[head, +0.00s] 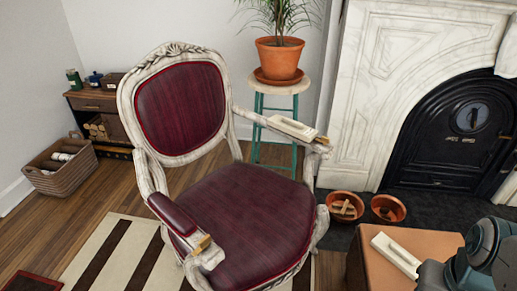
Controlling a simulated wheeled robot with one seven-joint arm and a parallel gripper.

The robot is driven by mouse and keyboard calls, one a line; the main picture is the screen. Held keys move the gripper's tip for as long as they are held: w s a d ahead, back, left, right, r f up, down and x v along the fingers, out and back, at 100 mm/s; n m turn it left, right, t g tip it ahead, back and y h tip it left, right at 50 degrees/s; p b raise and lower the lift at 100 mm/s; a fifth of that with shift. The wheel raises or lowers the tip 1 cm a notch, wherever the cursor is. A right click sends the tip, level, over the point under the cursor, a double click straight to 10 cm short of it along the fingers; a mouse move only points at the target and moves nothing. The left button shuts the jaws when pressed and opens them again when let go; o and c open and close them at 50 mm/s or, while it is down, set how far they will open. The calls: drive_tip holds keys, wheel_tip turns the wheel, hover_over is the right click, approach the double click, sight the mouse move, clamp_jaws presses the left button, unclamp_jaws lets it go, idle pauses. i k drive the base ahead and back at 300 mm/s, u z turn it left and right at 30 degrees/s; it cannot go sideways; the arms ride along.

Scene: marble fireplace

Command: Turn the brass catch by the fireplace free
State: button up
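The white marble fireplace (375,75) stands at the right, with a black arched cover (430,150) over its opening. A small brass-coloured piece (505,137) shows on the cover near the right picture edge; it may be the catch, but it is too small for me to tell its shape or position. Part of my blue-grey arm (484,258) shows at the bottom right corner, in front of the hearth. My gripper's fingers are not visible, and nothing is seen touching the brass piece.
A red armchair (250,212) fills the middle, with a cream object (292,127) on one armrest. A brown box (365,272) bearing another cream object (397,255) stands beside my arm. Two terracotta bowls (345,206) (388,208) sit by the hearth. A potted plant (280,57) stands behind.

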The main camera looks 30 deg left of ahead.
sight(325, 140)
drive_tip(key=u, duration=1.6)
drive_tip(key=i, duration=0.35)
drive_tip(key=u, duration=0.55)
drive_tip(key=k, duration=1.15)
drive_tip(key=z, duration=0.75)
drive_tip(key=i, duration=0.95)
drive_tip(key=z, duration=0.75)
